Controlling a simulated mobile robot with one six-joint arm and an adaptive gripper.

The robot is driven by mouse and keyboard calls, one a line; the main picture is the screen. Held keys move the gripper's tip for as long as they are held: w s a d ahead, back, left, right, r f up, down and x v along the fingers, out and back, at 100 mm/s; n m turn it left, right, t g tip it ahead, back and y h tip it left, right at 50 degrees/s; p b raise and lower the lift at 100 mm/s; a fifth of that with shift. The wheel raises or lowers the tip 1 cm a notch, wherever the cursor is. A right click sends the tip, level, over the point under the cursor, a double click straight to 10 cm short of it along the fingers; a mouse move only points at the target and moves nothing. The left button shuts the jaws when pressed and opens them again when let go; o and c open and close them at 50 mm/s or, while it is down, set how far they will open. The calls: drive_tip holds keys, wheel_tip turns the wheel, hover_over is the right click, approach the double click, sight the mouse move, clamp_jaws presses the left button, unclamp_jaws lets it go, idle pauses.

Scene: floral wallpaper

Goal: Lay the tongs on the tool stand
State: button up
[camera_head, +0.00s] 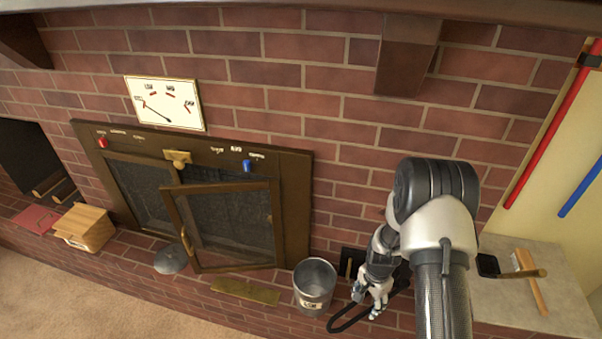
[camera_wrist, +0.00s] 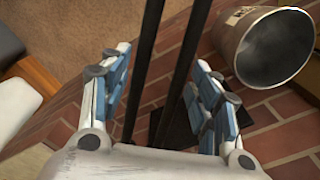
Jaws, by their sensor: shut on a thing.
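My gripper (camera_head: 372,299) is low over the brick hearth, right of the metal bucket, and is shut on the black tongs (camera_head: 345,322). In the wrist view the tongs (camera_wrist: 145,65) show as two dark, slightly parted rods running between my blue-padded fingers (camera_wrist: 157,80). Their far ends are out of that picture. A dark flat piece (camera_head: 352,262) stands behind my gripper, partly hidden by my arm; I cannot tell whether it is the tool stand. A dark square patch (camera_wrist: 180,135) lies below the rods in the wrist view.
The metal bucket (camera_head: 314,284) stands close left of my gripper. The fireplace door (camera_head: 225,225) hangs ajar, with a brass-coloured plate (camera_head: 245,291) in front. At right, a stone ledge (camera_head: 560,285) holds a wooden-handled tool (camera_head: 530,280). A wooden box (camera_head: 85,227) sits far left.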

drive_tip(key=s+a+r+n, duration=0.2)
drive_tip(key=r+n, duration=0.3)
drive_tip(key=r, duration=0.6)
drive_tip(key=s+a+r+n, duration=0.2)
drive_tip(key=a+r+n, duration=0.2)
drive_tip(key=r, duration=0.7)
drive_tip(key=shift+s+r+n, duration=0.15)
drive_tip(key=shift+r+n, duration=0.2)
drive_tip(key=shift+n, duration=0.85)
drive_tip(key=shift+a+r, duration=0.1)
drive_tip(key=shift+r, duration=0.05)
